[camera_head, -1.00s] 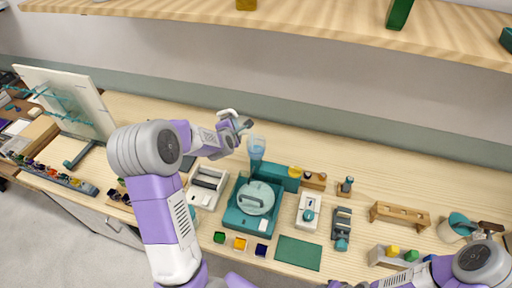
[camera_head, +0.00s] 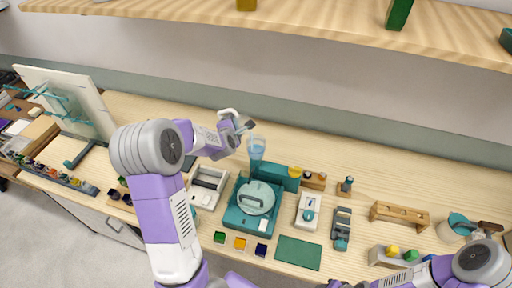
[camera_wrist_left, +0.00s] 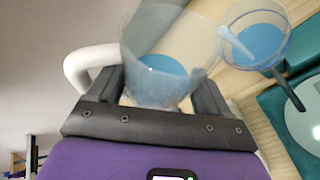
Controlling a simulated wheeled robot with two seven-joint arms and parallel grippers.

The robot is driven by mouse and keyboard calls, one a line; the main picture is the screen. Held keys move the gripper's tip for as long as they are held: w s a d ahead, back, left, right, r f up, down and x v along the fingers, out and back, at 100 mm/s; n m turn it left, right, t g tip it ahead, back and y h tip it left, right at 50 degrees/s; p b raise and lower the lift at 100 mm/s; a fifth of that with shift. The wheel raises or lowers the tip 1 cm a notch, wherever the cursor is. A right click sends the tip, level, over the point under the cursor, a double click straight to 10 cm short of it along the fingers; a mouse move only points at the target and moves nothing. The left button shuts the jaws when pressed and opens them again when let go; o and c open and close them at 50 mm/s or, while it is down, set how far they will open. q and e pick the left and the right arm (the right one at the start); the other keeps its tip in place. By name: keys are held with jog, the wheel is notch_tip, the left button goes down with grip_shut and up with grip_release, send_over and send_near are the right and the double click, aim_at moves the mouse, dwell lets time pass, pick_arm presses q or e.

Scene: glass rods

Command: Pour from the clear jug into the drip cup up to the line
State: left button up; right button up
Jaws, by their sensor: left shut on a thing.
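My left gripper (camera_wrist_left: 168,92) is shut on the clear jug (camera_wrist_left: 172,45), which has a white handle and blue liquid inside. In the head view the gripper (camera_head: 240,129) holds the jug, seen mainly by its white handle (camera_head: 228,113), just left of the drip cup (camera_head: 256,148). The drip cup also shows in the left wrist view (camera_wrist_left: 258,36), clear with blue liquid in it. A pale streak crosses from the jug's rim side into the cup; I cannot tell whether it is a stream. The fill line cannot be made out. My right gripper (camera_head: 338,284) is barely visible at the bottom edge.
A teal machine with a round pale lid (camera_head: 256,198) stands in front of the cup, with a teal block (camera_head: 280,176) beside it. A white tray (camera_head: 207,187) is left of it. Small coloured blocks and a green mat (camera_head: 298,253) lie in front. The back of the bench is clear.

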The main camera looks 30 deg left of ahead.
pick_arm(q)
jog(key=shift+r+y, duration=0.25)
jog(key=shift+y, duration=0.05)
dwell(0.9)
jog(key=shift+d+r+m, duration=0.1)
jog(key=shift+m, duration=0.2)
jog(key=shift+r+y, duration=0.15)
jog(key=shift+y, duration=0.15)
dwell(1.1)
jog(key=shift+d+r+m, duration=0.1)
jog(key=shift+r+m, duration=0.05)
jog(key=shift+m, duration=0.15)
jog(key=shift+w+d+r+y+p, duration=0.1)
jog(key=shift+y+p, duration=0.2)
dwell(0.5)
